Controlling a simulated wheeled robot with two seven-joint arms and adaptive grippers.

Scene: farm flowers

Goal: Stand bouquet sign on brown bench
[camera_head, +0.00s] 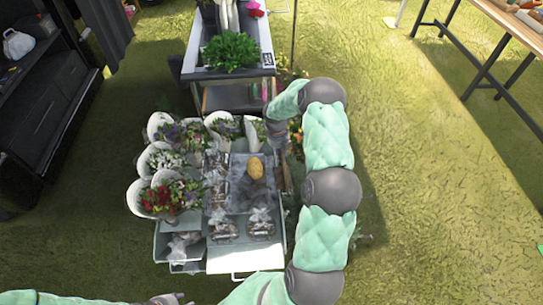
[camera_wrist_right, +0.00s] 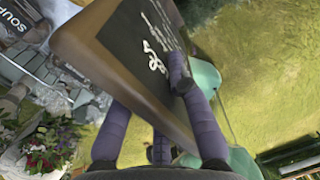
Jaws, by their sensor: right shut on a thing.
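My right gripper (camera_head: 279,143) reaches over the right side of the flower cart, past the bouquets. In the right wrist view its purple fingers (camera_wrist_right: 150,110) are shut on the bouquet sign (camera_wrist_right: 135,55), a dark board with white writing and a brown wooden frame. The sign is tilted in that view. In the head view only a thin brown edge (camera_head: 288,178) of it seems to show beside the cart. My left gripper (camera_head: 168,298) is at the bottom edge, partly cut off, and its jaws are unclear. I cannot tell for certain which surface is the brown bench.
A grey cart (camera_head: 216,262) holds several wrapped bouquets (camera_head: 165,195), jars and a yellow-brown item (camera_head: 256,167). Behind it stands a planter cart with a green plant (camera_head: 231,50). A wooden-topped table (camera_head: 515,22) stands at upper right, a black cabinet (camera_head: 60,95) at left. Grass at right is open.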

